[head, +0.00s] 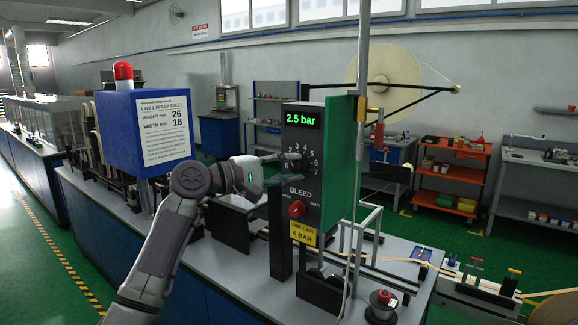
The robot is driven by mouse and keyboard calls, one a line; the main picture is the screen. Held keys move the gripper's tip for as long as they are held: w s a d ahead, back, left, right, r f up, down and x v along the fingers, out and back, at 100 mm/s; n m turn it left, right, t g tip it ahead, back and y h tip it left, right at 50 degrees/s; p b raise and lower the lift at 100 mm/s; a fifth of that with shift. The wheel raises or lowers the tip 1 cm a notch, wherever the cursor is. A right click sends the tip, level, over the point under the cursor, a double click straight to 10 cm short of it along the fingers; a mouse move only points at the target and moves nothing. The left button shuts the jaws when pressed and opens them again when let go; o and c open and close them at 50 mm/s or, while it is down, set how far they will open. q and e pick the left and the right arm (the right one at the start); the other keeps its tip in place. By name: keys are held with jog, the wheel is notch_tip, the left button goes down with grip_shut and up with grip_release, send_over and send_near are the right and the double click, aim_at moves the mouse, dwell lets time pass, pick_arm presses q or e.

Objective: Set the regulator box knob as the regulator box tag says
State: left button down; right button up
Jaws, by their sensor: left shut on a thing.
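The regulator box (334,150) is a tall unit with a dark front and a green side, standing on a post over the bench. Its green display (303,119) reads 2.5 bar. A ring of dial numbers, with 3, 4 and 7 among them, sits below. A yellow tag (304,233) reads LINE 1 AIR, 6 BAR. A red bleed knob (297,209) sits above the tag. My left gripper (277,168) is at the dial, shut on the regulator knob, which its fingers mostly hide. My right gripper is not in view.
A blue box with a set-up sheet (164,127) and a red lamp (123,71) stands left of my arm. The bench (228,268) runs below. A tape reel (385,75) hangs behind the regulator box. A red-topped spool (381,306) stands at the bench front.

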pick_arm(q)
jog(key=m+y+p, duration=0.2)
jog(key=m, duration=0.2)
jog(key=shift+r+m, duration=0.15)
jog(key=shift+m, duration=0.15)
jog(key=m+y+p, duration=0.2)
jog(key=m, duration=0.2)
jog(key=shift+s+d+y+p, duration=0.1)
jog(key=shift+d+y+p, duration=0.05)
jog(key=shift+y+p, duration=0.25)
jog(key=m+t+y+p, duration=0.1)
jog(key=m, duration=0.2)
jog(key=shift+s+y, duration=0.1)
jog(key=shift+y, duration=0.3)
jog(key=shift+d+m+t+y+p, duration=0.15)
jog(key=shift+m+t+y+p, duration=0.55)
jog(key=shift+m+y, duration=0.7)
jog(key=shift+m, duration=0.4)
jog(key=c, duration=0.8)
grip_release()
jog(key=shift+h, duration=0.3)
jog(key=shift+c, duration=0.2)
jog(key=v, duration=1.2)
